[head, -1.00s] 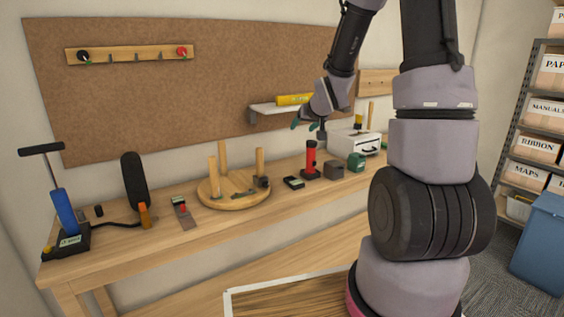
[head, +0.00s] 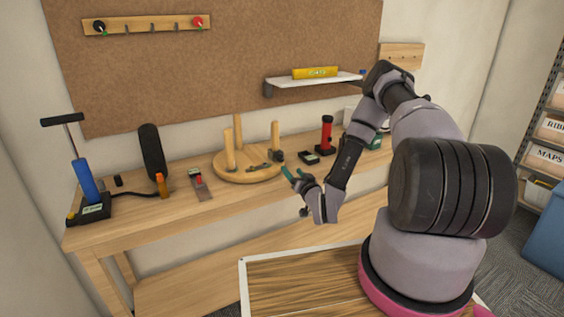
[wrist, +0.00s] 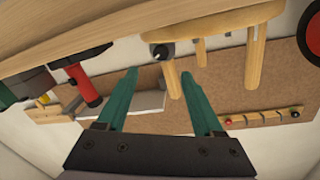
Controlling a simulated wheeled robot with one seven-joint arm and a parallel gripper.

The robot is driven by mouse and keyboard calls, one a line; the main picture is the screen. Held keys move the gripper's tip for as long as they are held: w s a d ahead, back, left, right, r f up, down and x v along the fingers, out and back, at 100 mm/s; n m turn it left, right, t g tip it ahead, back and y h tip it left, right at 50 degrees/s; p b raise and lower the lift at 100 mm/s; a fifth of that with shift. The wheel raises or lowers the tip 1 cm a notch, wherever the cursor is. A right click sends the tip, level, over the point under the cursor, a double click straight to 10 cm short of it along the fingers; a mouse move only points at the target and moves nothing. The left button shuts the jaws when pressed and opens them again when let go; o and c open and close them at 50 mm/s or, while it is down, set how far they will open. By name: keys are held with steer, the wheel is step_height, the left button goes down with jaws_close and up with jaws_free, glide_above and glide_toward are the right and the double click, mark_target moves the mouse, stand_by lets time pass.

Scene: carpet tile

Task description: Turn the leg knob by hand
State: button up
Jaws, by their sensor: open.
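An upturned round wooden stool (head: 232,173) lies on the bench with its three legs pointing up. A dark knob (head: 277,156) sits low at the right-hand leg (head: 275,135). In the wrist view, which is upside down, the knob (wrist: 161,51) shows black with a pale face beside the wooden leg (wrist: 174,80). My gripper (head: 292,173) has green fingers and is open and empty, in front of the bench's edge, below and right of the knob. In the wrist view the gripper's (wrist: 159,74) fingertips frame the leg and knob, apart from both.
A small dark green-labelled box (head: 309,157) and a red-and-black torch-like tool (head: 326,135) stand right of the stool. A scraper-like tool (head: 200,185) lies left of it. A wall shelf (head: 315,81) holds a yellow level (head: 315,72). The bench's front strip is clear.

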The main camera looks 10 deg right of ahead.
mark_target(281, 160)
steer(key=w, duration=0.3)
steer(key=w+a, duration=0.1)
steer(key=w, duration=0.2)
steer(key=w+a, duration=0.1)
steer(key=w, duration=0.3)
steer(key=shift+w+f, duration=0.1)
steer(key=shift+c, duration=0.3)
jaws_close()
